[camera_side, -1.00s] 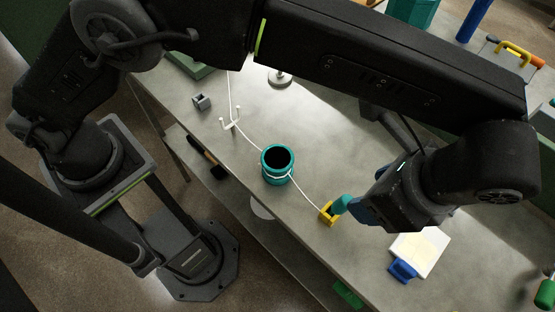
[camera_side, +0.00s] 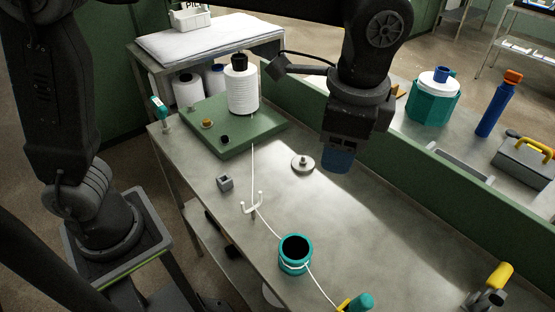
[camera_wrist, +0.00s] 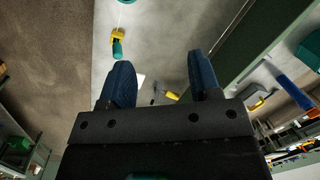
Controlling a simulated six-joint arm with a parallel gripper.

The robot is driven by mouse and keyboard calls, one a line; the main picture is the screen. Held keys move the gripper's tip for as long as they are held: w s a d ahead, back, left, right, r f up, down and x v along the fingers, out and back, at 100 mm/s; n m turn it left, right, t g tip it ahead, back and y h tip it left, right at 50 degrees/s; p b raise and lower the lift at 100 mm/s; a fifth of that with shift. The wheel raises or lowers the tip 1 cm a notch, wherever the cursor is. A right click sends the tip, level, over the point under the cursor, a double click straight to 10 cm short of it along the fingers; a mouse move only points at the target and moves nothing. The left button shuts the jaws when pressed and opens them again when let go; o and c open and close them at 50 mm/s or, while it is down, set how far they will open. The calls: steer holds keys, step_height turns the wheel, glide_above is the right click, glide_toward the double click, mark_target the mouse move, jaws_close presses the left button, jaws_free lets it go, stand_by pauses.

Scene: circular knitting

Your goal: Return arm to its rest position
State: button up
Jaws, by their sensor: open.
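My gripper (camera_side: 338,160) hangs above the back edge of the bench, pointing down, with blue fingers and nothing between them in the side view. In the wrist view its two blue fingers (camera_wrist: 160,78) stand wide apart and empty. The teal knitting cylinder (camera_side: 295,262) stands on the bench (camera_side: 370,230) with white yarn round it. The yarn (camera_side: 264,224) runs from the white cone (camera_side: 242,88) past a white forked guide (camera_side: 253,205) to the cylinder and on to a yellow piece with a teal handle (camera_side: 360,302). That piece also shows in the wrist view (camera_wrist: 117,48).
The cone stands on a green board (camera_side: 225,133). A round metal weight (camera_side: 302,164) and small grey block (camera_side: 225,183) lie on the bench. A green wall (camera_side: 465,185) lines the back. Beyond it are a teal container (camera_side: 432,102), blue bottle (camera_side: 498,108) and toolbox (camera_side: 525,158).

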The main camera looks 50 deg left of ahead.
steer(key=s+a+r+n+t+h, duration=0.1)
steer(key=s+a+n, duration=0.2)
steer(key=a, duration=0.4)
steer(key=s+a+r+n+t, duration=0.1)
steer(key=s+a+n, duration=0.15)
steer(key=a, duration=0.45)
steer(key=s+a+f+n+t, duration=0.3)
steer(key=s+a+f+n, duration=0.1)
steer(key=s+a+n, duration=0.2)
steer(key=shift+s+a, duration=0.3)
steer(key=shift+a, duration=0.5)
steer(key=shift+f, duration=0.1)
